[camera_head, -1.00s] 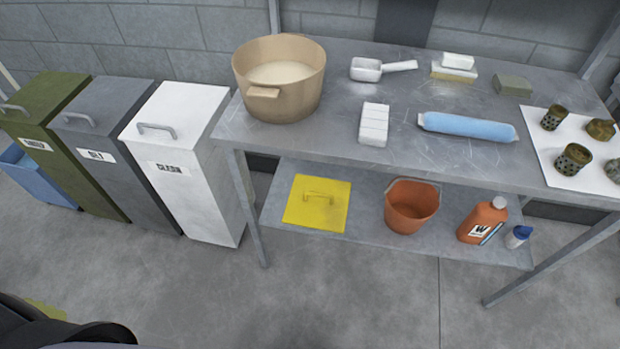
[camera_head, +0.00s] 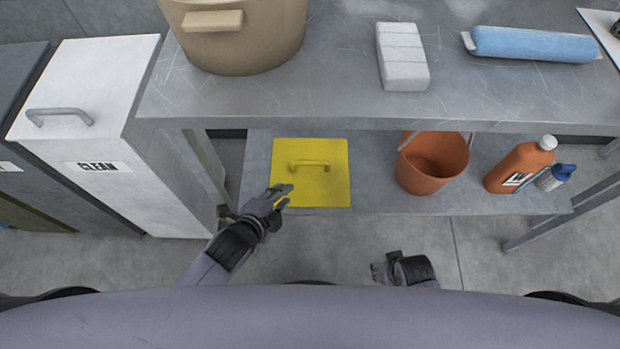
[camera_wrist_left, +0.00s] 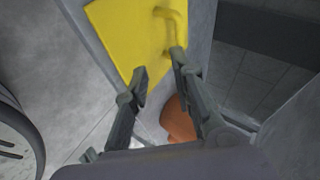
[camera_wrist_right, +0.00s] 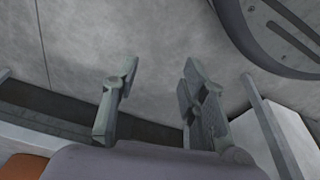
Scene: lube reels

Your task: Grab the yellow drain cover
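The yellow drain cover (camera_head: 328,186) is a flat square plate with a raised yellow handle (camera_head: 309,164), lying on the lower shelf of the metal table. My left gripper (camera_head: 284,196) is at the cover's left front edge in the head view, short of the handle. In the left wrist view the cover (camera_wrist_left: 125,35) lies beyond the spread, empty fingers (camera_wrist_left: 160,72), with the handle near the right finger. Whether a finger touches the cover I cannot tell. My right gripper (camera_head: 380,272) is in front of the shelf, open and empty in the right wrist view (camera_wrist_right: 158,80).
An orange bucket (camera_head: 430,165), an orange bottle (camera_head: 518,166) and a blue-capped bottle (camera_head: 556,177) stand right of the cover. The table top (camera_head: 330,100) overhangs the shelf. A table leg (camera_head: 208,165) and a white bin (camera_head: 85,90) are at left.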

